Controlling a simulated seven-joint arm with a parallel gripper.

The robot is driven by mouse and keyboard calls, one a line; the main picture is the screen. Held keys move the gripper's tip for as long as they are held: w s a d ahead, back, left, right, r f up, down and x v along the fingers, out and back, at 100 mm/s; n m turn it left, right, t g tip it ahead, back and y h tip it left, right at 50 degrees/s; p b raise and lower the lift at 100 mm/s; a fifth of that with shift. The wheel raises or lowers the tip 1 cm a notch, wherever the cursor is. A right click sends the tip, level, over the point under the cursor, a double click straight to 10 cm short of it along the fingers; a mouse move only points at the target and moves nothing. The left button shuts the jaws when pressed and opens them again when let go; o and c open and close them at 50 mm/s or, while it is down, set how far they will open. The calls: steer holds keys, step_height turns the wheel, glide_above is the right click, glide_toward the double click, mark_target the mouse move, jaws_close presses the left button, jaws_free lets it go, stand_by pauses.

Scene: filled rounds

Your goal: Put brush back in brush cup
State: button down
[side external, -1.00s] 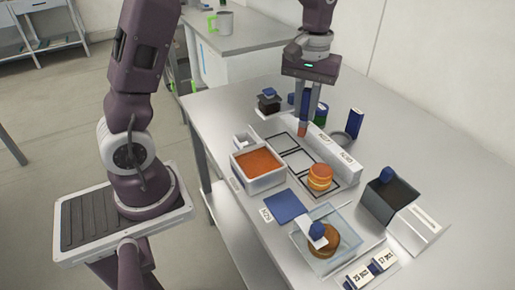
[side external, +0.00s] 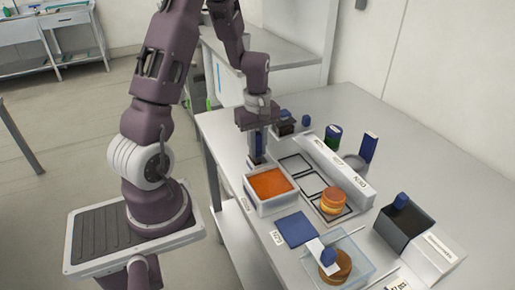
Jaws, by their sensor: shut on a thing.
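My gripper (side external: 257,155) points down at the table's left side, just behind the orange-filled tray. It is shut on the brush, whose blue handle (side external: 258,143) shows between the fingers. The brush is upright. Its tip is hidden at this size, low over a small pale container (side external: 253,168) beside the tray, which looks like the brush cup. The fingers cover most of that container. I cannot tell whether the tip is inside it or just above.
The white tray of orange filling (side external: 249,196) stands right in front of my gripper. A stack of orange rounds (side external: 333,201) sits on the marked grid beside a white labelled rail (side external: 335,165). Dark blocks (side external: 285,129) stand behind. A blue mat (side external: 296,229) and clear tray (side external: 362,268) lie in front.

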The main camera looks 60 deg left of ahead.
steer(key=shift+f, duration=0.25)
steer(key=c, duration=1.3)
jaws_free()
steer(key=shift+r, duration=0.1)
step_height(320, 180, up, 12)
steer(key=shift+f, duration=0.1)
steer(key=s+d+r+m+t, duration=0.2)
steer(key=s+d+r+m, duration=0.1)
steer(key=d+r+m, duration=0.3)
steer(key=s+d+r+m+t, duration=0.1)
steer(key=s+d+r+m, duration=0.25)
steer(key=d, duration=0.45)
steer(key=s+d+m+t, duration=0.1)
steer(key=s+d+m, duration=0.2)
steer(key=s+m, duration=0.2)
steer(key=s+d+m+t, duration=0.1)
steer(key=s+d+m, duration=0.1)
steer(key=m, duration=0.1)
steer(key=shift+s+d+m+t, duration=0.2)
steer(key=shift+d+m+t, duration=0.05)
steer(key=shift+d+t, duration=0.1)
